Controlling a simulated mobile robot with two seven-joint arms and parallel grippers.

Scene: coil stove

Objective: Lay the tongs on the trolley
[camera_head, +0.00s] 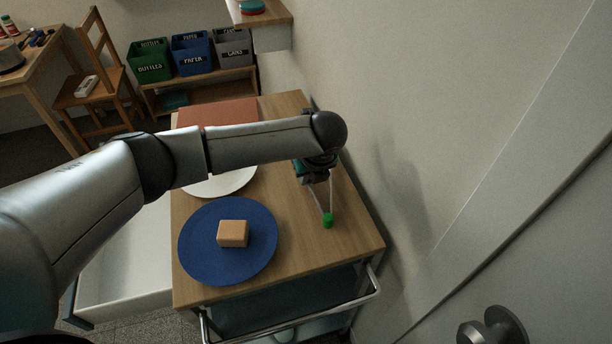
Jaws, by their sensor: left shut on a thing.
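My left gripper (318,176) reaches over the right side of the trolley's wooden top (340,237). It is shut on the tongs (327,206), which have thin pale arms and a green tip and point downward. The gripper hides the upper part of the tongs. I cannot tell whether the green tip touches the wood. My right gripper is out of view.
A blue plate (205,255) with a tan block (233,233), a white plate (222,187) and a reddish board (217,111) occupy the trolley's left and back. Bare wood lies at front right. A wall stands close on the right; a door knob (492,328) shows lower right.

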